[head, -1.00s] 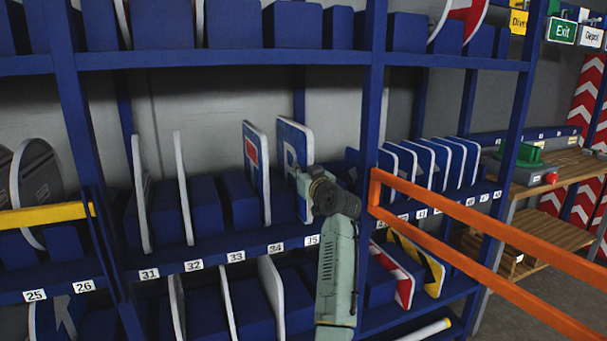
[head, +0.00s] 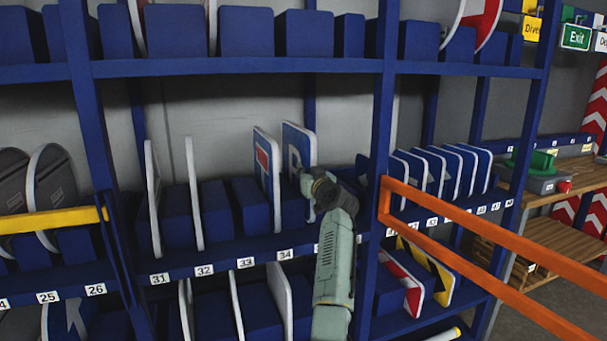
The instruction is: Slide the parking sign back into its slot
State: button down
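The parking sign (head: 295,147) is a blue square panel with a white edge and part of a white P. It stands upright on the middle shelf, above the slots right of label 34 (head: 285,254).
A blue sign with a red bar (head: 267,170) stands close on the left. Blue divider blocks (head: 251,203) line the shelf. A blue rack post (head: 384,150) and an orange rail (head: 480,235) are on the right. Several blue signs (head: 450,170) stand beyond the post.

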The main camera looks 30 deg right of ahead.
jog(key=shift+f+b, duration=0.55)
jog(key=shift+f, duration=0.05)
dwell(0.3)
jog(key=c, duration=1.7)
grip_release()
jog(key=v, duration=1.2)
